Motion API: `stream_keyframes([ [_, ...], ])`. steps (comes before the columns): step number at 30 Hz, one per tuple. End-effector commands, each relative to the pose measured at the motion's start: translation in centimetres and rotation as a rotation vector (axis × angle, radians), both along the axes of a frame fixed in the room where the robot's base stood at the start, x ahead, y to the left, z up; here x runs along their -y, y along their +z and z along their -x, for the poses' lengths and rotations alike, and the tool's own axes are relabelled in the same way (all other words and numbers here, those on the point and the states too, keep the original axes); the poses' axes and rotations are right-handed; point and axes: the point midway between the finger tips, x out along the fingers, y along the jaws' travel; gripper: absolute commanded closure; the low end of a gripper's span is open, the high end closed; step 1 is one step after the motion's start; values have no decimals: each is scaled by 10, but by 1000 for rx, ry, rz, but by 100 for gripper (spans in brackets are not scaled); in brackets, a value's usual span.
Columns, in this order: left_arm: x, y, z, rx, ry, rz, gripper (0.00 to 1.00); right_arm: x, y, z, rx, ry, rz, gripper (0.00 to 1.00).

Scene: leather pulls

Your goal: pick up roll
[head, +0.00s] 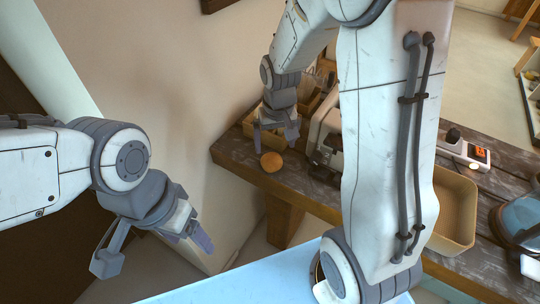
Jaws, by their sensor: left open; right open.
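The roll (271,162) is small, round and golden brown. It sits on the dark wooden table near its left end. My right gripper (274,144) points down just above the roll. It is open, with one finger to each side of the roll's upper edge. The roll shows below the fingertips, and I cannot tell whether they touch it. My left gripper (190,240) is open and empty at the lower left, away from the table.
A toaster-like appliance (325,135) stands right of the roll on the wooden table (315,190). A tan bin (457,205), a device with an orange display (480,154) and a glass-lidded pot (522,218) are further right. A wall rises behind the table's left end.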

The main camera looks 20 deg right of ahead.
Motion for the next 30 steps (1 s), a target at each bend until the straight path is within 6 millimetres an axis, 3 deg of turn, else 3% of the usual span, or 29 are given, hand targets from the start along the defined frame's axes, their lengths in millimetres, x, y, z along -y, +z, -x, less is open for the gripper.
stream_keyframes([
  [21, 0, 27, 0, 0, -5, 0, 30, -3, -69, -18, -3, 4, 0, 0],
  [30, 0, 26, 0, 0, -5, 0, 30, -3, -74, -19, 0, 3, -1, 0],
])
